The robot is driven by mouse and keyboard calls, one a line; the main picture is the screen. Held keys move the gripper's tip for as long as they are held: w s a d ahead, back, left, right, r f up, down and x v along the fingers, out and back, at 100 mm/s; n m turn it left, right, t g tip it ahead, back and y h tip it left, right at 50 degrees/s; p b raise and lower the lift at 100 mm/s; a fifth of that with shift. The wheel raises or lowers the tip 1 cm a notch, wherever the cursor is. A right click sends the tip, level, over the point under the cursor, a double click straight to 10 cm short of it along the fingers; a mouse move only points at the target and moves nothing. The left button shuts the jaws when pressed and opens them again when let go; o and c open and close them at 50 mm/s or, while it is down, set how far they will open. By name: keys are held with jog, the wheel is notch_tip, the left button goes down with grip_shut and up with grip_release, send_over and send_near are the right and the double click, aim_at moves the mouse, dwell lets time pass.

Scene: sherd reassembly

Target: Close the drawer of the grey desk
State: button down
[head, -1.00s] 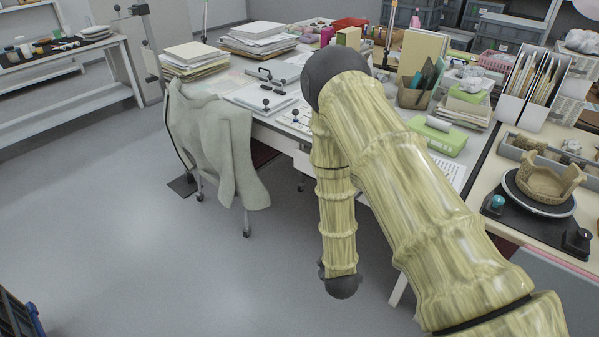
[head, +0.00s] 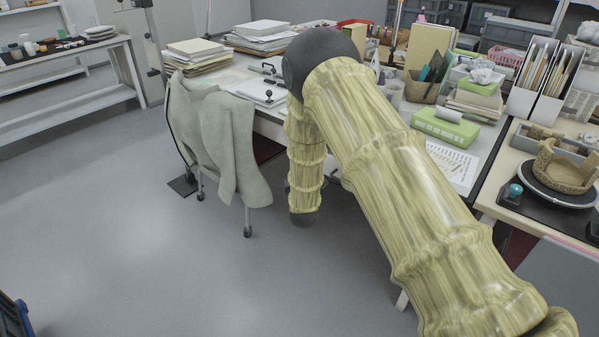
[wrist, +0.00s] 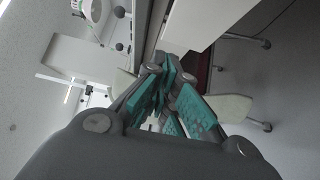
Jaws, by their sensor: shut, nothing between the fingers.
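The grey desk (head: 230,80) stands across the middle of the head view, its top loaded with papers and tools. My arm covers much of its front edge there, and my gripper is hidden. In the wrist view my gripper (wrist: 164,72) has its teal-padded fingers together and empty. They point at the desk's front edge. A pale panel (wrist: 195,22) beside that edge looks like the drawer front, just beyond and right of the fingertips. I cannot tell how far the drawer stands out or whether the fingers touch it.
A chair draped with a pale green garment (head: 220,140) stands at the desk's front, left of my arm. A second table with a pot on a turntable (head: 562,178) is at right. A shelf bench (head: 70,110) is at far left. The floor (head: 150,250) at left is open.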

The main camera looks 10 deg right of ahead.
jog(key=w+d, duration=0.4)
jog(key=w, duration=0.4)
jog(key=shift+b, duration=0.3)
jog(key=w+d, duration=0.1)
jog(key=w+d+b, duration=0.1)
jog(key=d, duration=0.1)
jog(key=shift+w+d, duration=0.25)
jog(key=shift+w, duration=0.15)
jog(key=shift+d+r, duration=0.1)
jog(key=shift+r, duration=0.05)
